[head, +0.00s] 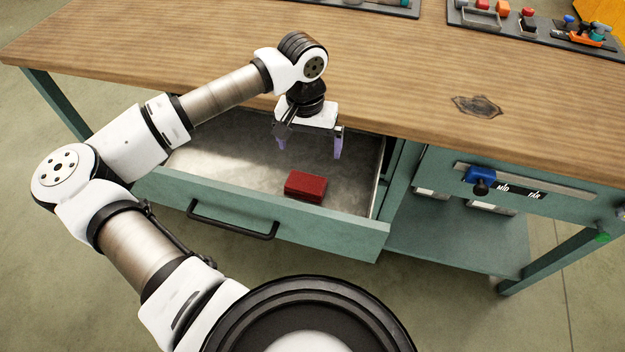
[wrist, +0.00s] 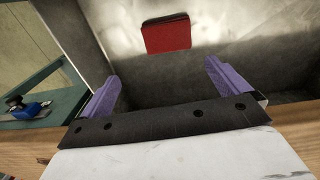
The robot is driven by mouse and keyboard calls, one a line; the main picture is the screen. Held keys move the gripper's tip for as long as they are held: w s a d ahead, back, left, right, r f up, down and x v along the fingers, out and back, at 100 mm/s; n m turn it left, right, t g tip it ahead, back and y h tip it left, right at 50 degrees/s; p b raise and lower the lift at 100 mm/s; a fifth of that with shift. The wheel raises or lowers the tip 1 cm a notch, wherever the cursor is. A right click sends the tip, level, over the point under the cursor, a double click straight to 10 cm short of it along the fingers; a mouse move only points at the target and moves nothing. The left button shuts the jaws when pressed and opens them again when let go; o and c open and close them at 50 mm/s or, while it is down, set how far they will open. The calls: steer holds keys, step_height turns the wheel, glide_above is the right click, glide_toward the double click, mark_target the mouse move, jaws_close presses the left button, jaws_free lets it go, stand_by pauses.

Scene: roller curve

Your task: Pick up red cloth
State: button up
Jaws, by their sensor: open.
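The red cloth (head: 305,186) is a small folded block lying in the open drawer (head: 225,222), near its front wall and right of its middle. In the wrist view the cloth (wrist: 166,34) shows near the top middle, beyond the fingertips. My gripper (head: 310,148) is over the drawer, behind the cloth and apart from it. Its purple fingers are spread with nothing between them; they also show in the wrist view (wrist: 162,82). The cloth is in plain sight in both views.
The wooden worktop (head: 400,75) overhangs the back of the drawer, close to my gripper. The drawer has a black handle (head: 232,220) in front. A blue slider (head: 482,178) sits on the right panel. Trays with small parts (head: 530,25) lie at the back of the worktop.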

steer(key=p, duration=0.2)
glide_above(306, 182)
steer(key=shift+y, duration=0.3)
step_height(306, 182, down, 8)
steer(key=shift+s+f, duration=0.1)
steer(key=shift+f+p, duration=0.85)
steer(key=shift+f, duration=2.3)
steer(key=c, duration=0.7)
steer(key=shift+r, duration=0.15)
step_height(306, 182, up, 20)
steer(key=b, duration=0.3)
steer(key=shift+b, duration=0.4)
